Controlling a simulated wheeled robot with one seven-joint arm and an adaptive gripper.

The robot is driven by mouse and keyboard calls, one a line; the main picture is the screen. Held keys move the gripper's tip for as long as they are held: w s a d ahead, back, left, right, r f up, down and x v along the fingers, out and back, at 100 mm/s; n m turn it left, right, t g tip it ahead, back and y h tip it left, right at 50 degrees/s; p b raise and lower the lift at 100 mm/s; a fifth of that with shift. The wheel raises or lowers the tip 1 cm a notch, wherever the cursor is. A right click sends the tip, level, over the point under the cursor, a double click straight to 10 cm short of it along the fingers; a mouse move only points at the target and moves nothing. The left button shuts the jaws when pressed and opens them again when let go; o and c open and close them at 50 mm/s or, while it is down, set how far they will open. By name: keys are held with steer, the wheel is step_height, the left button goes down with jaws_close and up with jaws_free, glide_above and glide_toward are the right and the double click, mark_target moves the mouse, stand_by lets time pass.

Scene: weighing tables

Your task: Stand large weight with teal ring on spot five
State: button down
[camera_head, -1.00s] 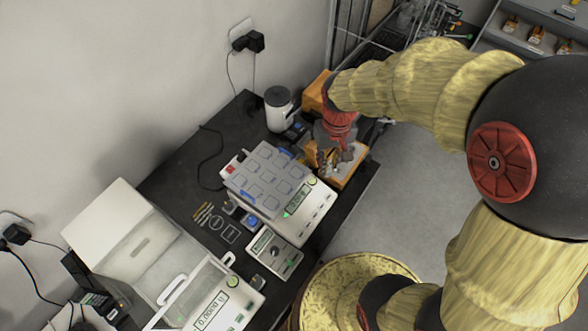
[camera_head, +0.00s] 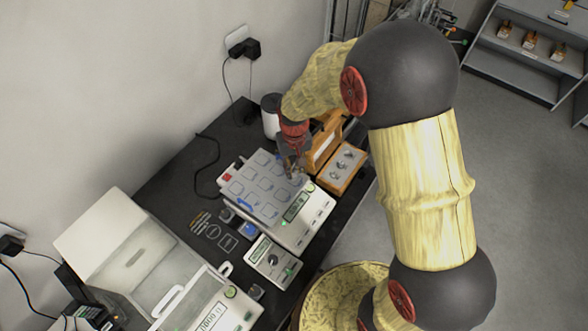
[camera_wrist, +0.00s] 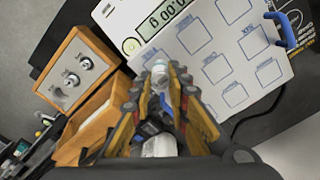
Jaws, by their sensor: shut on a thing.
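My gripper (camera_head: 293,168) is over the right back corner of a pale board (camera_head: 240,190) marked with a grid of outlined squares. In the wrist view my gripper (camera_wrist: 160,88) is closed on a small pale metal weight (camera_wrist: 160,68), which shows a bluish-teal tint near its top. The fingers hide most of it. The board also shows in the wrist view (camera_wrist: 215,68), with small printed labels too blurred to read surely. The squares I see there are empty. I cannot tell the gap between weight and board.
The board rests on a scale with a green display (camera_head: 296,207). A wooden weight case (camera_head: 340,187) with several small weights stands right of it, its lid (camera_head: 322,150) raised. A white cylinder (camera_head: 270,122) stands behind. A glass-shielded balance (camera_head: 150,265) is at front left.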

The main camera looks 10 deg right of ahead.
steer(key=shift+f, duration=0.4)
steer(key=shift+f, duration=0.15)
steer(key=c, duration=1.7)
jaws_free()
